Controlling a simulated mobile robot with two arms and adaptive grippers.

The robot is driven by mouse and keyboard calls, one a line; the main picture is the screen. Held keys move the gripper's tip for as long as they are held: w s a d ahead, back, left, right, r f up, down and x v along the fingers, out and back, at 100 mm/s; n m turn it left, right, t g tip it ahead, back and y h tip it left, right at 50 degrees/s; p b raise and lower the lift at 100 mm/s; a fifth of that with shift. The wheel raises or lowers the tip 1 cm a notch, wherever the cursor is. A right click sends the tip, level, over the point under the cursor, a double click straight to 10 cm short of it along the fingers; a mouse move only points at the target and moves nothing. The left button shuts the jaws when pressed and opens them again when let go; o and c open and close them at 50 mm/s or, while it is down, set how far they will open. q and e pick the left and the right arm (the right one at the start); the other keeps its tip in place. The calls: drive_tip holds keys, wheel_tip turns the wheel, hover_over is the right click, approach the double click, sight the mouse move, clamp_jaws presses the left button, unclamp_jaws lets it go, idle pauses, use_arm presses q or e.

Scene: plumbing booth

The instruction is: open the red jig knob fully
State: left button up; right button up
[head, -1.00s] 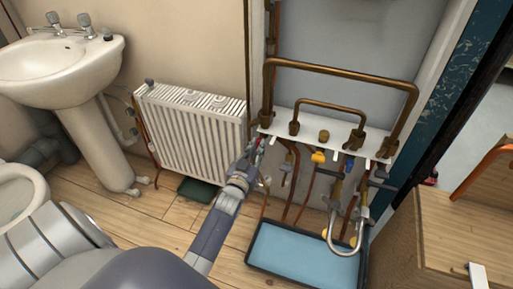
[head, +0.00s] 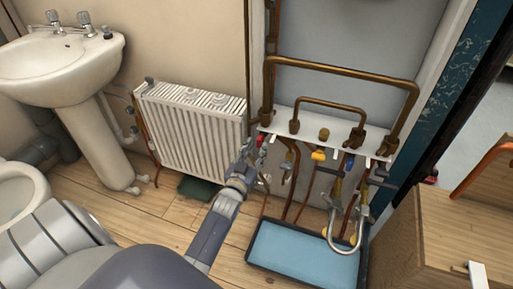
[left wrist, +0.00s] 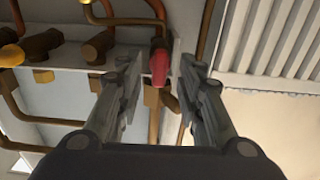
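The red jig knob (left wrist: 159,67) shows in the left wrist view as a narrow upright red handle. It also shows small in the head view (head: 261,140), at the left end of the white pipe bracket (head: 312,123). My left gripper (left wrist: 159,64) is open, with one finger on each side of the knob. A gap shows on both sides, so I see no contact. In the head view this gripper (head: 249,156) is at the left end of the bracket, partly hiding what is behind it. My right gripper is not in view.
A white radiator (head: 195,125) stands close to the left of my gripper. Copper pipes (head: 340,72) rise above the bracket, and several valves hang below. A blue tray (head: 303,252) lies on the floor. A wooden cabinet (head: 455,240) stands at the right.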

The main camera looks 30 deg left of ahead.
use_arm(q)
drive_tip(key=v, duration=1)
drive_tip(key=shift+s, duration=0.3)
